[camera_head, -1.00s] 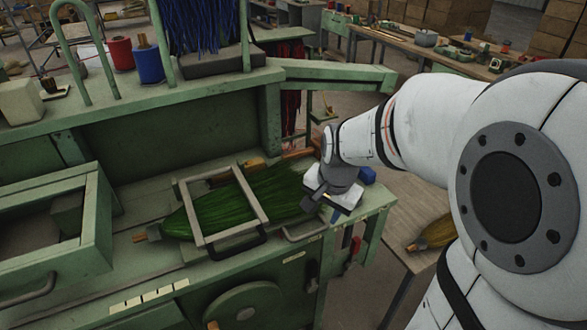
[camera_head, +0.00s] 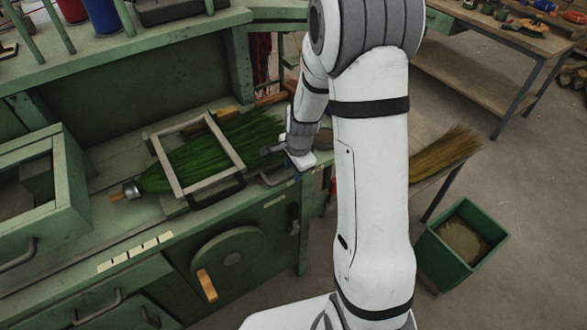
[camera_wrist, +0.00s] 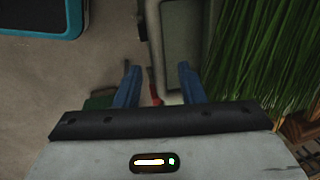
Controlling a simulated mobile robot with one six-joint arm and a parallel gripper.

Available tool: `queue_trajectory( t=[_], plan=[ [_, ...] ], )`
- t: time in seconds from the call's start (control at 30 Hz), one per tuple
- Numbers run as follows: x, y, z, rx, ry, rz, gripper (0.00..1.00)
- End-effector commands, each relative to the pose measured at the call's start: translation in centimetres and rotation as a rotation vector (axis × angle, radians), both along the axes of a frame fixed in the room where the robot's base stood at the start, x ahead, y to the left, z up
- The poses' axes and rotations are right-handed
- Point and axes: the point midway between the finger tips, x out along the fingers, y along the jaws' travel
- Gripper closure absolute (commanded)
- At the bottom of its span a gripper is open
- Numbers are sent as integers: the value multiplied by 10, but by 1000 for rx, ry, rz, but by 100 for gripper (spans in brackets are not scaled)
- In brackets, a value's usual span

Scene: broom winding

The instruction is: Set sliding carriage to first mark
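The sliding carriage, a pale rectangular frame (camera_head: 223,141) with a dark handle (camera_head: 217,193) at its front, sits across the green broom (camera_head: 262,130) on the bench. White marks (camera_head: 135,251) line the bench's front edge, left of the carriage; their labels are too small to read. My gripper (camera_head: 276,151) is right of the carriage, by the bristle end. In the wrist view, my gripper (camera_wrist: 158,84) has its blue fingers apart with no object visibly held. Green bristles (camera_wrist: 260,50) are on its right there. A grey-framed part (camera_wrist: 178,45) lies beyond the fingers; I cannot tell whether it is the carriage.
A green drawer box (camera_head: 70,170) stands left of the broom. The bench's raised back shelf (camera_head: 130,55) runs behind. A green bin (camera_head: 435,262) and a table with a straw broom (camera_head: 450,152) are on the right. Floor is free at the lower right.

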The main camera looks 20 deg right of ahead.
Motion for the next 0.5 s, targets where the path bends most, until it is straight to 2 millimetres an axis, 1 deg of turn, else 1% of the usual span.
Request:
queue_trajectory(
  t=[0.03,0.13,0.4,0.5],
  plan=[
    [0,0,-4,0,2,1,64],
    [2,1,-9,-1,0,2,64],
    [2,1,-10,-1,-1,3,64],
    [2,1,-10,-1,0,3,71]
  ],
)
